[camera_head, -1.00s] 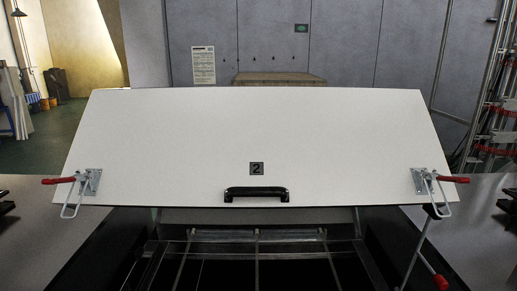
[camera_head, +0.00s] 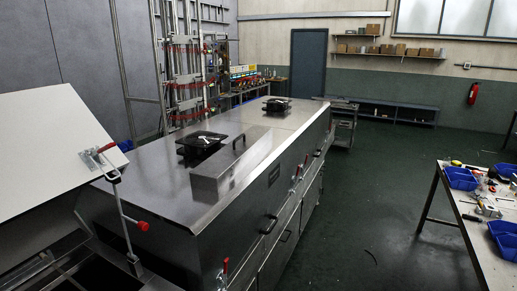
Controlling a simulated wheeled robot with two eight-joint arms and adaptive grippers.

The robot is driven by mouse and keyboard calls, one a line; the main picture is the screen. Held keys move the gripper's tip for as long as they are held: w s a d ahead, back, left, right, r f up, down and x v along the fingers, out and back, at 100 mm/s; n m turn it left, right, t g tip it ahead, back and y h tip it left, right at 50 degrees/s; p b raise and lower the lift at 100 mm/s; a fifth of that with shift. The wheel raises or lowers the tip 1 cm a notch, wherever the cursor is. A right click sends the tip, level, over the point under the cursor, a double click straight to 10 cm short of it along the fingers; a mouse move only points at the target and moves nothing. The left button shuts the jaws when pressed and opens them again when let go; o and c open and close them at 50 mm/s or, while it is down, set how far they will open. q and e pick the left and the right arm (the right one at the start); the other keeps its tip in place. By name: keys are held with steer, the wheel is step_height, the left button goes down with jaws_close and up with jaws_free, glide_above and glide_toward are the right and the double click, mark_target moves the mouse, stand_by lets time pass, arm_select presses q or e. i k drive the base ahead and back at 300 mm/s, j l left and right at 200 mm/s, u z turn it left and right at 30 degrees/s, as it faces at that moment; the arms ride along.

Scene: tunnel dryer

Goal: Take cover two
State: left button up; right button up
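Cover two is a white panel (camera_head: 50,135) at the left edge, tilted up over an open dark bay of the steel dryer (camera_head: 150,185). Only its right part is in view; its number plate and black handle are out of frame. A toggle clamp (camera_head: 98,158) with a red grip is fixed near its lower right corner. A thin rod (camera_head: 122,215) with a red knob stands below that corner. The open bay (camera_head: 60,275) shows metal bars inside. Neither of my grippers is in view.
The dryer's top carries black fittings (camera_head: 200,145) and a raised metal box (camera_head: 238,163). Red-handled latches (camera_head: 225,268) line its side. A worktable (camera_head: 480,225) with blue bins (camera_head: 462,178) stands at the right. The green floor (camera_head: 385,200) between them is clear.

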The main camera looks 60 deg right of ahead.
mark_target(213, 173)
steer(key=k+l+z, duration=0.1)
steer(key=z, duration=1.5)
steer(key=i+l+z, duration=0.1)
steer(key=i+z, duration=0.3)
steer(key=i, duration=0.25)
steer(key=i+l+u, duration=0.1)
steer(key=i+l, duration=0.45)
steer(key=l, duration=0.3)
steer(key=u, duration=0.05)
